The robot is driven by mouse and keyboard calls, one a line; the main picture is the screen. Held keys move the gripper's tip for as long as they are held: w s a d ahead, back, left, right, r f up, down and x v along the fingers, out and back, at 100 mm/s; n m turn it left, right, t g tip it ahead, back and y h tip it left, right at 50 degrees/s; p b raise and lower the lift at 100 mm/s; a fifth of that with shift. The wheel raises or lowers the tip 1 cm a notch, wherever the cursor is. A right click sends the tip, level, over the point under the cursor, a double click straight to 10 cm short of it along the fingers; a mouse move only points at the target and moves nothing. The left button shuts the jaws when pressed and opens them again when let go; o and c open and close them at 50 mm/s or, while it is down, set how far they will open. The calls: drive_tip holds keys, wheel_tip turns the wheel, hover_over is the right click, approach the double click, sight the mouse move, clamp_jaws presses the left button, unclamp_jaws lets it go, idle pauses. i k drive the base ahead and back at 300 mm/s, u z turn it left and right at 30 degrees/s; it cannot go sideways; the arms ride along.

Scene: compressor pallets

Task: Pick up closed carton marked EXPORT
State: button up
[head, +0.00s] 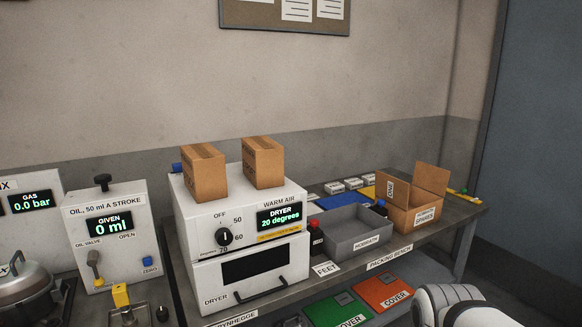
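Two closed brown cartons stand upright on top of the white dryer (185,225). The left carton (209,177) and the right carton (268,164) are a little apart. Both have small dark print on their upper parts, too small to read, so I cannot tell which is marked EXPORT. An open brown carton (398,218) with raised flaps and a label that seems to read SPARES stands on the packing bench at the right. My gripper is not in view; only a white part of my arm shows at the bottom right.
A grey bin (357,241) sits on the packing bench between the dryer and the open carton. Small white boxes (334,188) and a blue mat (345,200) lie behind it. Green (335,309) and red (383,290) cover areas lie below. An oil unit (112,240) stands left of the dryer.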

sight(263, 165)
drive_tip(key=u, duration=0.15)
drive_tip(key=i, duration=0.9)
drive_tip(key=z, duration=0.05)
